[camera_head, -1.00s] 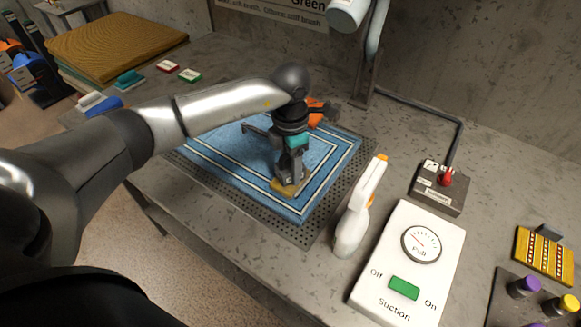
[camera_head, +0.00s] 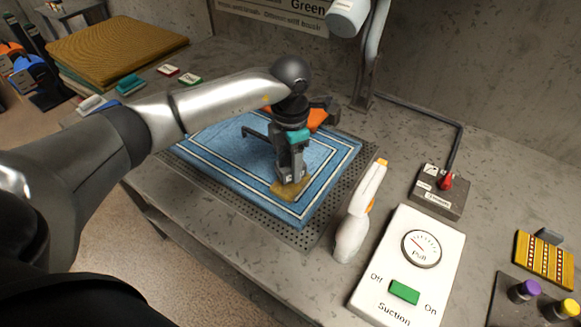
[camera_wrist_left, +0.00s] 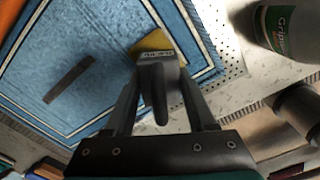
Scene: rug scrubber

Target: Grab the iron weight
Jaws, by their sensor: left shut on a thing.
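The iron weight is a small grey block with a dark handle and a pale label; it shows between the fingers in the left wrist view (camera_wrist_left: 157,78). My left gripper (camera_head: 291,172) is shut on it, and its fingers (camera_wrist_left: 160,105) lie on either side of the handle. The weight is over a yellow patch (camera_head: 287,190) near the front corner of the blue rug (camera_head: 225,145). The patch also shows beyond the weight in the left wrist view (camera_wrist_left: 150,43). I cannot tell whether the weight touches it. My right gripper is not in view.
A suction panel (camera_head: 405,270) and a red-lever box (camera_head: 438,190) lie farther right. An orange object (camera_head: 317,119) is behind my gripper. A perforated plate (camera_head: 307,236) borders the rug.

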